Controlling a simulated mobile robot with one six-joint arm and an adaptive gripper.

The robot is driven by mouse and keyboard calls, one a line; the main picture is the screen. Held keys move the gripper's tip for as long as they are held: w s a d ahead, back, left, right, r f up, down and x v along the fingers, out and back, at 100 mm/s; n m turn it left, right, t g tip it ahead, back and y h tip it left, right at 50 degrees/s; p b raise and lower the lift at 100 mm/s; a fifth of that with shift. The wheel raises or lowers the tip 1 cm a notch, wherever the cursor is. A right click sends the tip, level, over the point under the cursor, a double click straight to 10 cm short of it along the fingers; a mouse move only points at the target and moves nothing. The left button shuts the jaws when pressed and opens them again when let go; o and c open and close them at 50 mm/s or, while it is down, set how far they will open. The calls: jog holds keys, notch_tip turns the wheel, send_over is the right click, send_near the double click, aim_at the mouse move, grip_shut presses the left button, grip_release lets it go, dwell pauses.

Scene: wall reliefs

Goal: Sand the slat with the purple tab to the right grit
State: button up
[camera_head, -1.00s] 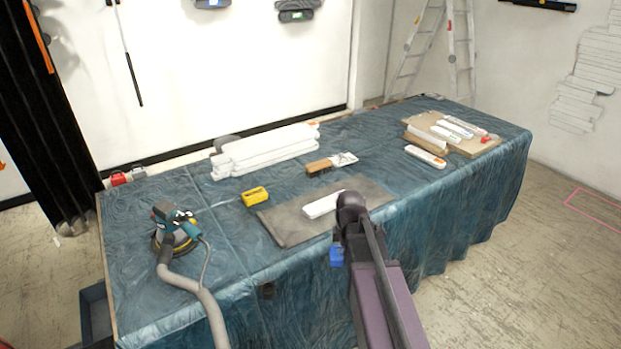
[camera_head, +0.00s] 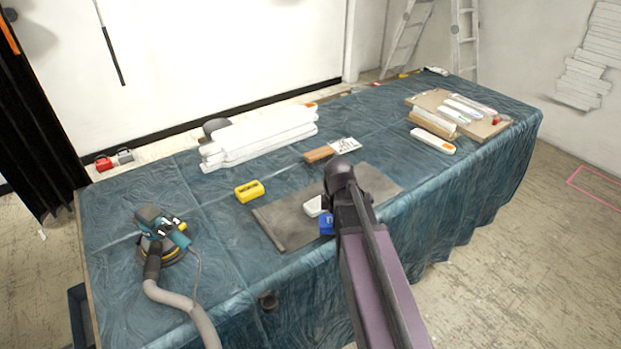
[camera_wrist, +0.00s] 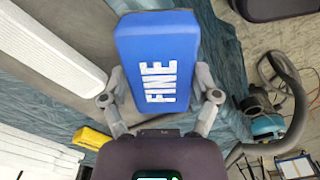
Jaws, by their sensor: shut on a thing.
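My gripper (camera_wrist: 160,88) is shut on a blue sanding block (camera_wrist: 155,55) marked FINE. The block (camera_head: 327,225) also shows in the head view, beside my dark wrist and close to the near side of a white slat (camera_head: 313,206). That slat lies on a grey mat (camera_head: 285,229), partly hidden by my arm. In the wrist view the slat (camera_wrist: 50,50) is ribbed and lies left of the block, apart from it in the picture. I cannot see a purple tab on it.
A yellow block (camera_head: 249,191), a wooden-handled brush (camera_head: 320,154) and stacked white slats (camera_head: 258,138) lie behind the mat. A sander with hose (camera_head: 160,237) stands at left. An orange-marked slat (camera_head: 433,141) lies near a board (camera_head: 490,131) with several slats at right.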

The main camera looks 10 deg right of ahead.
jog(key=shift+w+d, duration=0.2)
dwell(0.3)
jog(key=shift+w+a+r+p, duration=0.15)
jog(key=shift+w+r+p, duration=0.2)
jog(key=shift+w, duration=0.1)
jog(key=w+a+r+m+p, duration=0.1)
jog(key=w+a+r+p, duration=0.1)
jog(key=w, duration=0.3)
jog(key=w+a+r+m+p, duration=0.1)
jog(key=w+a+r+p, duration=0.2)
jog(key=w, duration=0.2)
jog(key=shift+w+m, duration=0.4)
jog(key=shift+a+f, duration=0.1)
jog(key=shift+f, duration=0.05)
